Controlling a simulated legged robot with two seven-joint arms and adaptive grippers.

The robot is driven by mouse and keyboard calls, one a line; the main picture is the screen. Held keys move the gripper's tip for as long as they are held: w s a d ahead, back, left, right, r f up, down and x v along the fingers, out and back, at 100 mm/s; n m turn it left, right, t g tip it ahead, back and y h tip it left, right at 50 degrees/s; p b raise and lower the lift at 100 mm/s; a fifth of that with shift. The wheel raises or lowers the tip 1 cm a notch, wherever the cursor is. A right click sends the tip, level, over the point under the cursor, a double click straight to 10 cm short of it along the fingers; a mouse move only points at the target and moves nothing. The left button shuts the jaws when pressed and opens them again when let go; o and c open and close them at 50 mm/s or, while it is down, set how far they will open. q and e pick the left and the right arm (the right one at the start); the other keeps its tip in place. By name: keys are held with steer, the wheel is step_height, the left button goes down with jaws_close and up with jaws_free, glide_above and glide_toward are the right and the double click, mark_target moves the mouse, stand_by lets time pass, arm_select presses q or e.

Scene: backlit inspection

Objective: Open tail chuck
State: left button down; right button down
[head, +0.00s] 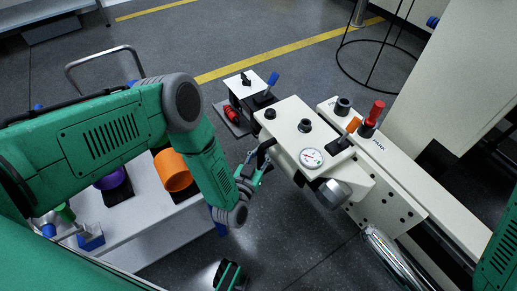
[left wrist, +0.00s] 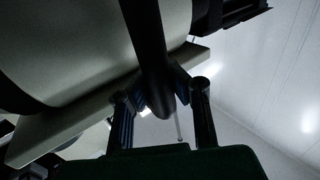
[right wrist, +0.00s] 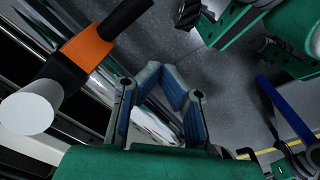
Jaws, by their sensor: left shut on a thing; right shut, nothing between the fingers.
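The white machine unit (head: 290,115) in the middle of the head view has a round gauge (head: 311,158), dark knobs and a rounded metal end (head: 333,193). I cannot tell for sure which part is the tail chuck. My left gripper (head: 258,170) is at the unit's left side. In the left wrist view its fingers (left wrist: 160,100) are shut on a dark bar (left wrist: 148,35), which runs up past the pale machine body. My right gripper (right wrist: 163,75) shows in the right wrist view, shut and empty, with floor and shiny metal beyond it.
A red handle (head: 376,110) and an orange-marked lever (head: 353,125) stand on the machine's right side. A blue lever (head: 272,79) is at the back. A white table (head: 150,225) at left holds an orange cylinder (head: 173,170). Open floor lies behind.

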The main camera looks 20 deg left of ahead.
arm_select(q)
steer(key=shift+w+a, duration=0.35)
steer(key=shift+a, duration=0.3)
steer(key=shift+w+a, duration=0.15)
steer(key=shift+a, duration=0.1)
steer(key=shift+w+a+f, duration=0.1)
steer(key=shift+a+f, duration=0.1)
steer(key=shift+a, duration=0.25)
steer(key=shift+w+a+f, duration=0.1)
steer(key=shift+a+f, duration=0.05)
steer(key=shift+a, duration=0.3)
steer(key=c, duration=1.8)
jaws_free()
steer(key=shift+s+d+r, duration=0.1)
steer(key=shift+d, duration=0.1)
steer(key=o, duration=0.4)
steer(key=shift+d+r, duration=0.15)
steer(key=shift+r, duration=0.05)
steer(key=s, duration=0.8)
steer(key=s+a, duration=0.1)
steer(key=s, duration=0.3)
steer(key=shift+f, duration=0.15)
arm_select(e)
steer(key=shift+d+f, duration=0.2)
steer(key=shift+d, duration=0.1)
